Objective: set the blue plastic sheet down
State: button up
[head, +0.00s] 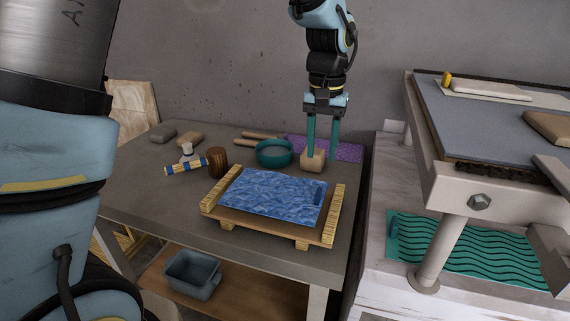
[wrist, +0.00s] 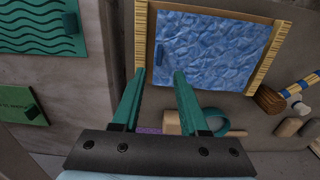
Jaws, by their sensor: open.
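The blue plastic sheet (head: 268,197) lies flat on a wooden board between two yellowish wooden rails (head: 217,189) on the grey table. It has a crumpled blue surface and a small dark blue tab near its right end. In the wrist view the sheet (wrist: 205,45) is ahead of the fingertips, with the tab near its left edge. My gripper (head: 321,154) points down behind the sheet, apart from it. Its teal fingers are spread, and in the wrist view the gripper (wrist: 159,74) holds nothing between its tips.
A pale wooden block (head: 313,161) is by the fingertips. A purple mat (head: 345,150) lies at the back. The press (head: 470,190) rises at right. The table's front left is clear.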

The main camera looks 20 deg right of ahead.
jog(key=w+a+f+n, duration=0.15)
jog(key=w+a, duration=0.25)
jog(key=a, duration=0.6)
jog(key=w+a+n, duration=0.2)
jog(key=w+a, duration=0.2)
jog(key=a, duration=0.6)
jog(key=s+a+f+n, duration=0.1)
jog(key=a+n, duration=0.1)
jog(key=a, duration=0.7)
jog(key=s+a+f+n+t, duration=0.1)
jog(key=s+a+n, duration=0.1)
jog(key=a, duration=0.6)
jog(key=shift+s+a+f+t, duration=0.25)
jog(key=shift+a+t, duration=0.05)
jog(key=shift+a, duration=0.1)
